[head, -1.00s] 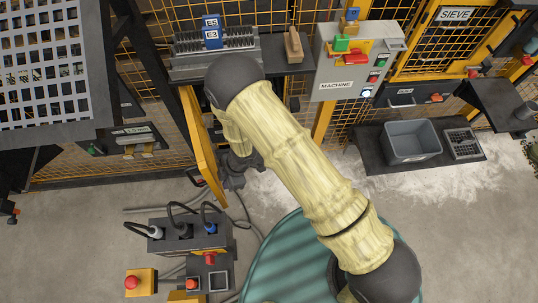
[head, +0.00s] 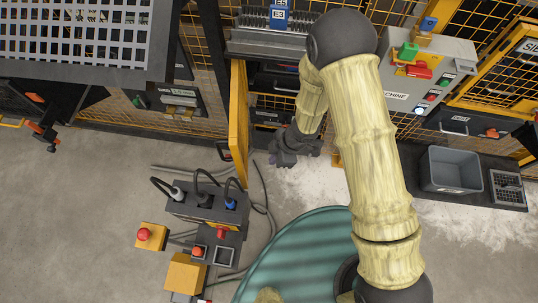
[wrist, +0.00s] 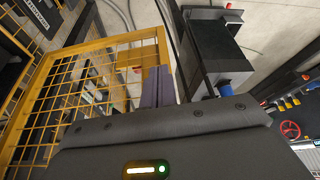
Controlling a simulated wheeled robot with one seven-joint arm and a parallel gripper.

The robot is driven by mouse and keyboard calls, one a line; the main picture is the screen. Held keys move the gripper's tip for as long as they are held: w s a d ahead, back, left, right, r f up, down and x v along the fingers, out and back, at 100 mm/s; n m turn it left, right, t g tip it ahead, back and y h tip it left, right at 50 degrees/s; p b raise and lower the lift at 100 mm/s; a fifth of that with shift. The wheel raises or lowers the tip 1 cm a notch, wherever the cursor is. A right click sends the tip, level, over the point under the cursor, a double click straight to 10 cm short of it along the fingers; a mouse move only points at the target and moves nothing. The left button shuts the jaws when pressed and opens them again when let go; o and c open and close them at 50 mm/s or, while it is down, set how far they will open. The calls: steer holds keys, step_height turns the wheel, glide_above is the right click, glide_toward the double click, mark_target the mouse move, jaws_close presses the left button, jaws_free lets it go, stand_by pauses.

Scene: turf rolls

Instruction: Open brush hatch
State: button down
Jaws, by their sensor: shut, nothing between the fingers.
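The hatch (head: 238,120) is a yellow-framed door that stands swung out from the machine front, seen nearly edge-on in the head view. A dark handle (head: 224,150) shows on its left side. The opening (head: 275,100) to its right is dark and partly hidden by my arm. My gripper (head: 287,158) is to the right of the hatch's outer end, with a gap between them. In the wrist view the hatch's yellow mesh (wrist: 85,85) fills the left, and my gripper's fingers (wrist: 157,80) are together and empty, overlapping its right edge in the picture.
A black box with plugs and cables (head: 207,205) stands on the floor left of my gripper. Yellow button boxes (head: 150,237) stand near it. A grey control panel (head: 425,75) and a grey bin (head: 452,168) are at right. Bare floor lies at left.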

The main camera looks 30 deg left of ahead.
steer(key=v, duration=0.5)
steer(key=shift+d+p, duration=0.1)
steer(key=shift+p, duration=0.3)
steer(key=w+d+r+m+t+h+b, duration=0.1)
steer(key=w+d+r+m+t, duration=0.2)
steer(key=w+d+r+m, duration=0.3)
steer(key=w+d+r+m+t+b, duration=0.1)
steer(key=w+d+r+m+t, duration=0.3)
steer(key=w+d, duration=0.45)
steer(key=s+d+r+m+h+b, duration=0.1)
steer(key=s+d+r+m, duration=0.2)
steer(key=d+r+m, duration=0.2)
steer(key=s+d+r+m+g+h, duration=0.1)
steer(key=s+d+r+m, duration=0.3)
steer(key=d+m, duration=0.6)
steer(key=d+r, duration=0.1)
steer(key=d, duration=0.3)
steer(key=shift+s+r+m+g+b, duration=0.25)
steer(key=shift+r+m+g+b, duration=0.05)
steer(key=shift+m+b, duration=0.1)
